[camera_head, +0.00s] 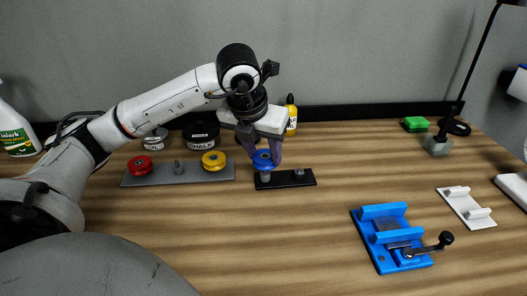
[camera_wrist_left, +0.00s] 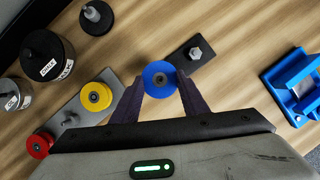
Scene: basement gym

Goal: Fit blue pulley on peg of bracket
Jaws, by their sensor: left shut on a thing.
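The blue pulley (camera_head: 263,158) is held flat between the two fingers of my left gripper (camera_head: 263,153). It also shows between the fingertips in the left wrist view (camera_wrist_left: 160,79). The black bracket (camera_head: 285,179) lies on the bench below. Its left peg (camera_head: 265,176) shows directly under the pulley; I cannot tell whether the peg's tip is inside the bore. Its other peg (camera_head: 299,173) is bare and also shows in the wrist view (camera_wrist_left: 195,53). My right gripper is not in view.
A grey plate (camera_head: 180,173) carries a red pulley (camera_head: 140,165), a bare peg and a yellow pulley (camera_head: 213,160). A blue crank fixture (camera_head: 385,243) and a white bracket (camera_head: 466,208) lie at right. The bench front is clear.

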